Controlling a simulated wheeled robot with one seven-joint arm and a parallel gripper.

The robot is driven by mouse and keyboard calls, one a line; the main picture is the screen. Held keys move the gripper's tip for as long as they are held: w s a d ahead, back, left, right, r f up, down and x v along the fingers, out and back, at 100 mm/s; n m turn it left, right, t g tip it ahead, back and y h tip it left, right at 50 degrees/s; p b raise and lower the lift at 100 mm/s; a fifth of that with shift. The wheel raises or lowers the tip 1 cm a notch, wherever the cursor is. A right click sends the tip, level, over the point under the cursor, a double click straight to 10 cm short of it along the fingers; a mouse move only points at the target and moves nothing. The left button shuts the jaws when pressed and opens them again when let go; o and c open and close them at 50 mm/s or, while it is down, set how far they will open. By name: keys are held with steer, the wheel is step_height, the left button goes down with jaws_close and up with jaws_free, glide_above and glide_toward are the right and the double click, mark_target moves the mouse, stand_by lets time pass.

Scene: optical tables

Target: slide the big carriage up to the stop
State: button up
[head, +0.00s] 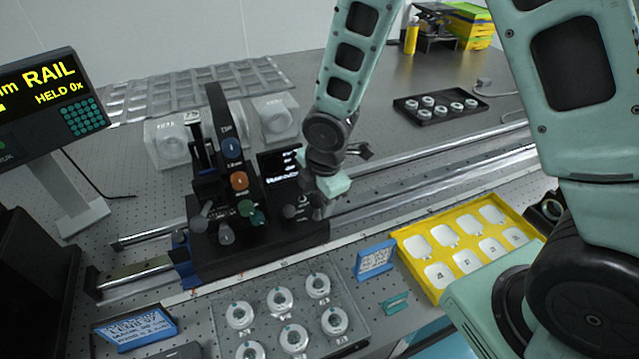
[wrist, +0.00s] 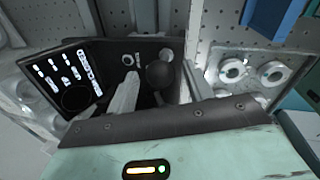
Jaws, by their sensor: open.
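The big carriage (head: 270,238) is a black block on the twin metal rails (head: 440,172), with upright posts and coloured knobs on top. Its black body also shows in the wrist view (wrist: 100,32). My gripper (head: 318,208) is low over the carriage's right end. In the wrist view my gripper (wrist: 158,90) is open, with a pale finger on each side of a dark ball knob (wrist: 160,73); I cannot tell whether they touch it. A blue piece (head: 183,262) sits at the carriage's left end by the rail; I cannot tell whether it is the stop.
A display (head: 45,95) at left reads "RAIL" and "HELD 0x". A clear plate with round metal mounts (head: 285,300) lies in front. A yellow tray (head: 470,240) is at right, a black tray (head: 440,105) behind. Short rail lengths show left of the carriage.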

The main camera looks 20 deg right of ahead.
steer(key=s+r+p, duration=0.3)
steer(key=r, duration=1.4)
steer(key=shift+s+d, duration=0.15)
steer(key=shift+d, duration=0.15)
steer(key=s+a+m+g, duration=0.1)
steer(key=s+a+m, duration=0.1)
steer(key=s+m, duration=0.4)
steer(key=s+a+r+m+g, duration=0.1)
steer(key=s+a+m, duration=0.2)
steer(key=s, duration=0.9)
steer(key=m, duration=0.3)
steer(key=shift+s+a+r+m, duration=0.25)
steer(key=shift+a+m, duration=0.05)
steer(key=shift+a, duration=0.05)
